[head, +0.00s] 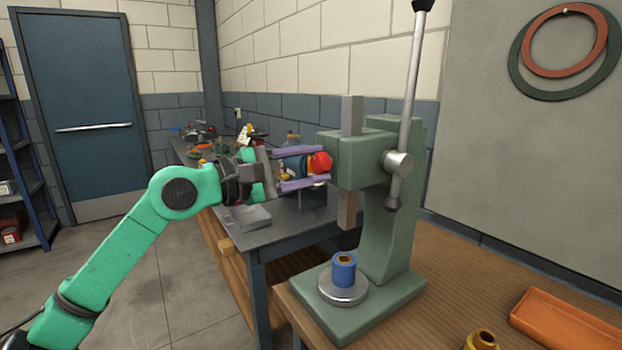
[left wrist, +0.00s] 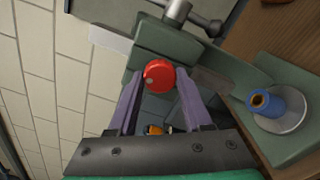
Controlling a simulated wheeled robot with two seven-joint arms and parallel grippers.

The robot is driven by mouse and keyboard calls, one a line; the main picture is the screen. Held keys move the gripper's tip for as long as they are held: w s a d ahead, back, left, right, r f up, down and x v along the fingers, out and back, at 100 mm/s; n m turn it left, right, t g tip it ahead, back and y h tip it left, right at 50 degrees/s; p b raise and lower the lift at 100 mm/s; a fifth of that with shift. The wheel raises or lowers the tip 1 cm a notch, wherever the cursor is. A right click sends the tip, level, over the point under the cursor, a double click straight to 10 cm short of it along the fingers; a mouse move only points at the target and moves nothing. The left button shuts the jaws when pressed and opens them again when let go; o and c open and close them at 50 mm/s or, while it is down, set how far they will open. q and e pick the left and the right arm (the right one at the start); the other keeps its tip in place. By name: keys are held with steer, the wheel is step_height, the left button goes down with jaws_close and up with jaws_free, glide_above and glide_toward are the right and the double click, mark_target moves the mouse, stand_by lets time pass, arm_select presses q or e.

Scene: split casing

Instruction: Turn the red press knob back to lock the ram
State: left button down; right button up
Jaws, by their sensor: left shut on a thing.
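The red press knob (head: 320,162) sits on the left side of the green press head (head: 362,155). My left gripper (head: 318,168) reaches it from the left, its two purple fingers on either side of the knob. In the left wrist view the red knob (left wrist: 159,74) lies between the fingertips (left wrist: 158,78), which are shut on it. The grey square ram (head: 347,208) stands upright through the press head. Below it, a blue cylinder with a brass-coloured core (head: 344,268) stands on the round metal plate (head: 343,288) of the press base. My right gripper is not in view.
The press lever (head: 413,80) points up on the press's right side. An orange tray (head: 565,322) and a brass-coloured part (head: 482,340) are on the wooden bench (head: 455,290). A grey table (head: 290,228) with clutter stands behind my left arm.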

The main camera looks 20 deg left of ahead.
arm_select(q)
steer(key=m+b, duration=0.1)
steer(key=m, duration=0.2)
steer(key=shift+f+m+b, duration=0.1)
steer(key=shift+m+b, duration=0.2)
steer(key=shift+b, duration=0.05)
steer(key=shift+m+b, duration=0.4)
steer(key=shift+m, duration=0.6)
steer(key=shift+c, duration=1.7)
jaws_free()
steer(key=shift+w, duration=0.1)
